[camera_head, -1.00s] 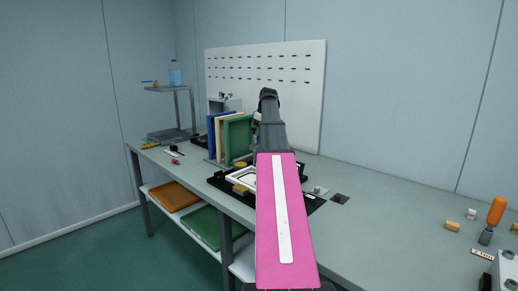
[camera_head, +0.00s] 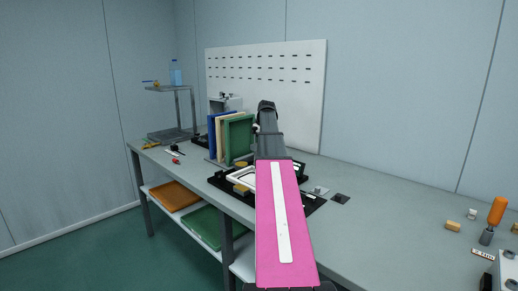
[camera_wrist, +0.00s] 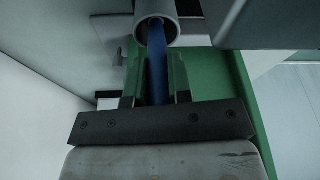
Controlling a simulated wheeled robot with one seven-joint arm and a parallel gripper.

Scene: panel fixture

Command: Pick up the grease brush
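I cannot make out the grease brush with certainty. A small blue-and-yellow item (camera_head: 151,83) lies on the raised shelf at the back left, too small to identify. An orange-handled tool (camera_head: 496,212) stands on the bench at the far right. My arm reaches over the bench towards the pegboard, and its end hides my gripper in the head view. In the wrist view, my gripper (camera_wrist: 155,85) shows as two narrow pieces above a dark bar. A blue strip (camera_wrist: 158,65) shows between them, below a grey tube (camera_wrist: 157,22); whether it is held is unclear.
Blue, cream and green panels (camera_head: 238,138) stand upright beside my arm. A green surface (camera_wrist: 235,105) is close in the wrist view. A black tray (camera_head: 308,203) lies under my arm. The pegboard (camera_head: 300,95) stands behind. The bench (camera_head: 385,215) is mostly clear right of the arm.

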